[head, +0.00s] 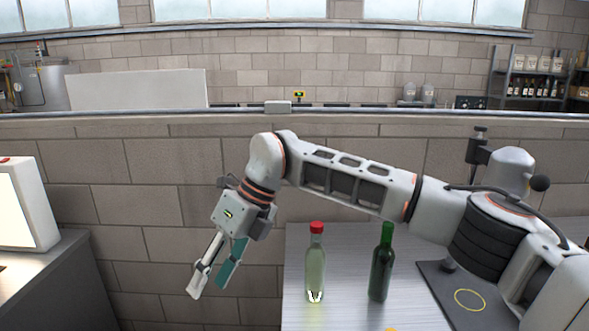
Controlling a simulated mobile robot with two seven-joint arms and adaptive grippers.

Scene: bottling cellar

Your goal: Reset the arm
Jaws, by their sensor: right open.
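My right arm reaches in from the right across the view. Its gripper (214,279) hangs fingers down, left of the metal table, open with nothing between its fingers. It is apart from the bottles and the wall shows behind it. My left gripper does not show.
A clear pale bottle with a red cap (316,268) and a dark green bottle (381,268) stand upright on the metal table (346,248). A dark mat with a yellow ring (446,288) lies at right, partly behind my arm. A white boxy device (24,207) stands on a left counter (50,285).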

